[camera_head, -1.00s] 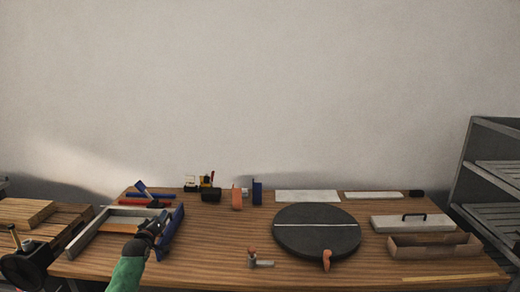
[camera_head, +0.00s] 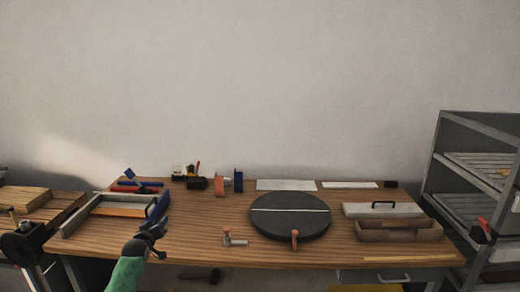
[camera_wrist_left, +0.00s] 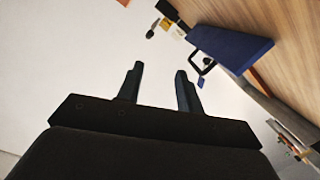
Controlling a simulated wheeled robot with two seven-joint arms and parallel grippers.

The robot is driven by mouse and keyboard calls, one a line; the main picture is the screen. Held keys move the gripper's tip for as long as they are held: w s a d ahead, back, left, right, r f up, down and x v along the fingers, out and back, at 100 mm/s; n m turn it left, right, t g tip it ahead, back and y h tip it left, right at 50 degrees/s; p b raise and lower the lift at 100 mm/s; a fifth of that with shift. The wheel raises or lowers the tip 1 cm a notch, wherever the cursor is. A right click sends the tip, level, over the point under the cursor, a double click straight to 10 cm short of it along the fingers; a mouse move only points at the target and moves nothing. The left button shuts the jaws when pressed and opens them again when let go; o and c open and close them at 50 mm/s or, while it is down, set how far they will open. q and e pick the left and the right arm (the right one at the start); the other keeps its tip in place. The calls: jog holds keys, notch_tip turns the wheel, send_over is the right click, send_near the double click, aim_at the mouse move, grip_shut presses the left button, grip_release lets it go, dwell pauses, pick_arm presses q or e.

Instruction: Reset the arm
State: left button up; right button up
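My left gripper (camera_head: 152,238) comes in from the lower left in the head view, on a green arm link. It is over the front left of the wooden table (camera_head: 200,236), to the right of a grey-framed tray with a blue end (camera_head: 158,206). In the left wrist view its two dark fingers (camera_wrist_left: 160,88) stand apart with nothing between them. Beyond them that view shows the pale wall, and a blue panel (camera_wrist_left: 232,48) at the upper right, apart from the fingers. My right gripper is not clearly seen.
A dark round turntable (camera_head: 290,222) lies right of centre, with an orange-handled tool (camera_head: 294,240) at its front. An open wooden box (camera_head: 398,232) stands to its right. A grey shelf rack (camera_head: 440,165) stands at the far right. The table's middle left is mostly clear.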

pick_arm(q)
jog(key=s+d+f+m+g, duration=0.2)
jog(key=f, duration=0.1)
jog(key=s+d+f+m+g, duration=0.1)
jog(key=m, duration=0.1)
jog(key=shift+f+g+y, duration=0.2)
jog(key=shift+g+y, duration=0.1)
jog(key=s+d+f+m+g, duration=0.1)
jog(key=s+d+f+g, duration=0.3)
jog(key=s+f, duration=0.8)
jog(key=s+d+f+m+g, duration=0.2)
jog(key=s+d+f, duration=0.5)
jog(key=s+f, duration=0.55)
jog(key=s+d+f+g, duration=0.2)
jog(key=s+f, duration=0.5)
jog(key=s, duration=0.6)
jog(key=s+d+f+g, duration=0.2)
jog(key=s+f, duration=0.5)
jog(key=s, duration=0.5)
jog(key=s+d+f+g, duration=0.1)
jog(key=s+d+f, duration=0.3)
jog(key=s+f, duration=0.4)
jog(key=s, duration=0.5)
jog(key=shift+s+d+g, duration=0.35)
jog(key=shift+g, duration=0.05)
